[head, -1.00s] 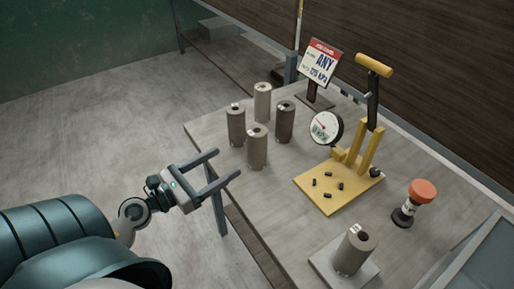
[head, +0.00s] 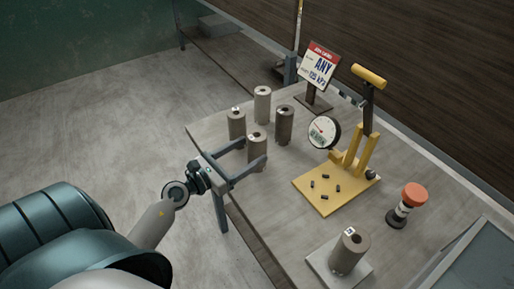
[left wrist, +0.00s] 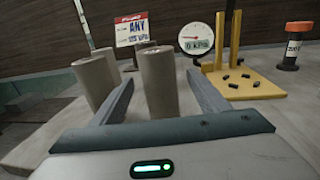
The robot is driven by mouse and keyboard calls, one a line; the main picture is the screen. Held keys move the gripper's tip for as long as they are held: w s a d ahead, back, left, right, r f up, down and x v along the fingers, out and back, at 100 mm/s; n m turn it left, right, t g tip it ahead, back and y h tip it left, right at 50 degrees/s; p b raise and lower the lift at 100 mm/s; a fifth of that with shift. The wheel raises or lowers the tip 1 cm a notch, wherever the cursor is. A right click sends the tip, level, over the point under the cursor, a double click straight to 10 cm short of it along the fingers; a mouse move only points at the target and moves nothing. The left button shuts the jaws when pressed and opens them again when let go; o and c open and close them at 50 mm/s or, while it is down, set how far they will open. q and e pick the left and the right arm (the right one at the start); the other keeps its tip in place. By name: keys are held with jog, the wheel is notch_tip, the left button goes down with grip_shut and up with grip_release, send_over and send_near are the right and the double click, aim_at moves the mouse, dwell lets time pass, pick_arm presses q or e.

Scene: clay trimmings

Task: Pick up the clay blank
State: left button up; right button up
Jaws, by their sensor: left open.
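Several upright grey clay cylinders with a dark hole in the top stand at the table's left end. The nearest clay blank (head: 257,141) is at my left gripper (head: 254,150). In the left wrist view, this blank (left wrist: 160,85) shows between the two open fingers, with gaps on both sides. I cannot tell how far it reaches between them. Other blanks stand to the left (head: 236,124), behind (head: 263,105) and to the right, darker (head: 284,125). Another blank (head: 349,256) stands on a pale plate (head: 321,270) near the front. My right gripper is not in view.
A yellow press (head: 324,197) with a dial gauge (head: 323,132) and several dark pellets stands to the right. A sign reading "ANY" (head: 320,66) stands behind. An orange-topped container (head: 411,198) is farther right. The table (head: 262,208) is bare along its left front edge.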

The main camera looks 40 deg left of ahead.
pick_arm(q)
jog(key=shift+x, duration=1.4)
jog(key=shift+p+x, duration=0.35)
jog(key=shift+x, duration=2.25)
jog(key=shift+f, duration=0.1)
jog(key=shift+a, duration=0.1)
jog(key=c, duration=1.6)
jog(key=shift+r, duration=0.25)
